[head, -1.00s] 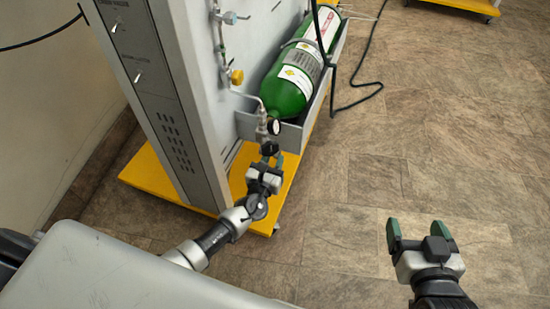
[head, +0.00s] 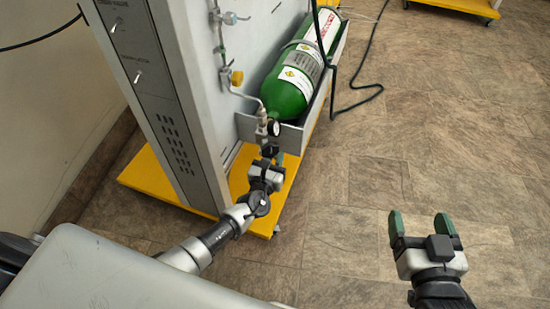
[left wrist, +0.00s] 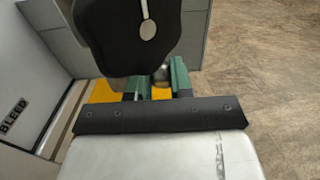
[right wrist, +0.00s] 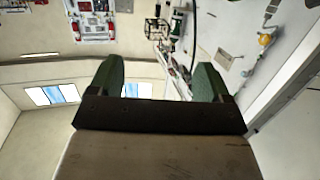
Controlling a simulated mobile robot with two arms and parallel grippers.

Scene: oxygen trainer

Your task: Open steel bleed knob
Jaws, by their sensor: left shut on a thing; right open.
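In the left wrist view a small steel knob (left wrist: 161,74) shows partly between the green fingers of my left gripper (left wrist: 158,80). The gripper is shut on it. A large black rounded part (left wrist: 125,35) with a silver pointer hides much of the knob. A BLEED label (left wrist: 14,115) is on the panel at the left. In the head view my left gripper (head: 273,160) is below the black part (head: 269,150) and the gauge (head: 274,128); the knob is hidden there. My right gripper (head: 423,222) is open and empty over the floor.
A green oxygen cylinder (head: 288,92) lies in a grey tray (head: 290,137) on the panel's side. A yellow knob (head: 237,78) and piping are on the panel. The cabinet stands on a yellow base (head: 150,190). A black hose (head: 362,102) hangs beside the tray. Floor at right is clear.

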